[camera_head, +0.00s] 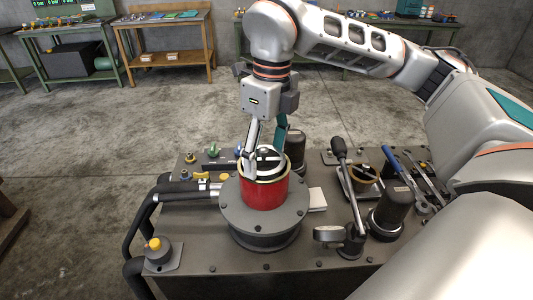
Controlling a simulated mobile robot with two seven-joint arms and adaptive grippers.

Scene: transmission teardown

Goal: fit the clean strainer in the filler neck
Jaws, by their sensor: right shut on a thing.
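The red filler neck (264,193) stands upright on a round grey flange, with a brass-coloured rim. My right gripper (266,149) points down over its mouth, with one finger on each side of a strainer (268,156). The gripper is shut on the strainer, whose dark and pale top shows at or just inside the rim. The strainer's lower part is hidden by the neck wall, so I cannot tell how deep it sits. My left gripper is not in view.
A lever with a dark knob (339,148), a black cylinder (391,211) and a brass-rimmed round part (362,173) stand right of the neck. Wrenches lie farther right. A black hose and handle (180,191) lie left. Workbenches stand at the back beyond open floor.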

